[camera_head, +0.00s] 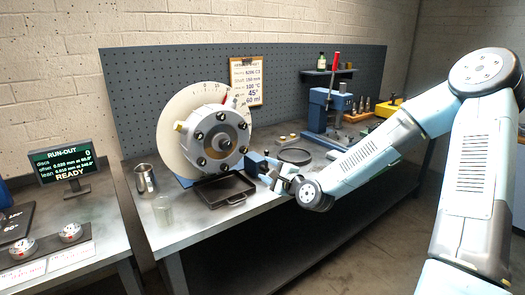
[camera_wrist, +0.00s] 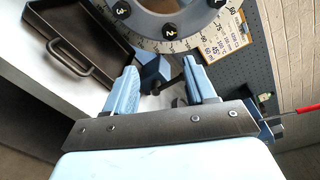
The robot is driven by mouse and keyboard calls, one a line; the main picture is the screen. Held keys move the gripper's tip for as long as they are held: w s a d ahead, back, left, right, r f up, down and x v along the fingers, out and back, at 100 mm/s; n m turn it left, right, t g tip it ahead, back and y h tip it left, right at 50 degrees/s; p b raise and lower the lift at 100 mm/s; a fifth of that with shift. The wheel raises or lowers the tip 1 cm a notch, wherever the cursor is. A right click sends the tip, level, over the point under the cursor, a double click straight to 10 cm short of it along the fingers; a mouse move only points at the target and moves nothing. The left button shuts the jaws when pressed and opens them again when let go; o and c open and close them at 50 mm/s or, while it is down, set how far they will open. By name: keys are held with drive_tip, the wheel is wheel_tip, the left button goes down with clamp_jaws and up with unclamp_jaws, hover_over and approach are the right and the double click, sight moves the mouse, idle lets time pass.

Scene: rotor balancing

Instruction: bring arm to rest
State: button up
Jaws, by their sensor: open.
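My arm reaches in from the right in the head view, over the front edge of the workbench (camera_head: 205,233). My gripper (camera_head: 262,166) is at the end of it, right of the rotor (camera_head: 213,160) and the black tray (camera_head: 222,190). In the wrist view my gripper (camera_wrist: 160,80) has its two pale blue fingers apart, with nothing held between them. A dark blue block with a dark bar shows beyond the fingertips; whether they touch it I cannot tell. The rotor's numbered face and dial also show there at the top, and the tray (camera_wrist: 75,45) at upper left.
A round dark dish (camera_head: 295,156) lies behind my gripper. A blue press (camera_head: 320,110) stands farther back. The run-out display (camera_head: 66,164) reads READY on the left table.

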drive_tip(key=s+d+f+n+g+h, duration=0.2)
drive_tip(key=s+d+n+g+h, duration=0.45)
drive_tip(key=n, duration=0.45)
drive_tip(key=s+d+r+n+h, duration=0.1)
drive_tip(key=s+d+r, duration=0.3)
drive_tip(key=s, duration=0.5)
drive_tip(key=s+d+r+n+g+h, duration=0.1)
drive_tip(key=s+d+r, duration=0.3)
drive_tip(key=s+r, duration=0.4)
drive_tip(key=s+d+r+n+g+h, duration=0.1)
drive_tip(key=s+d+r+n, duration=0.2)
drive_tip(key=s+r, duration=0.3)
drive_tip(key=s+d, duration=0.1)
drive_tip(key=s, duration=0.3)
drive_tip(key=shift+s+d+r, duration=0.15)
drive_tip(key=shift+d, duration=0.15)
drive_tip(key=shift+h, duration=0.25)
drive_tip(key=shift+c, duration=0.4)
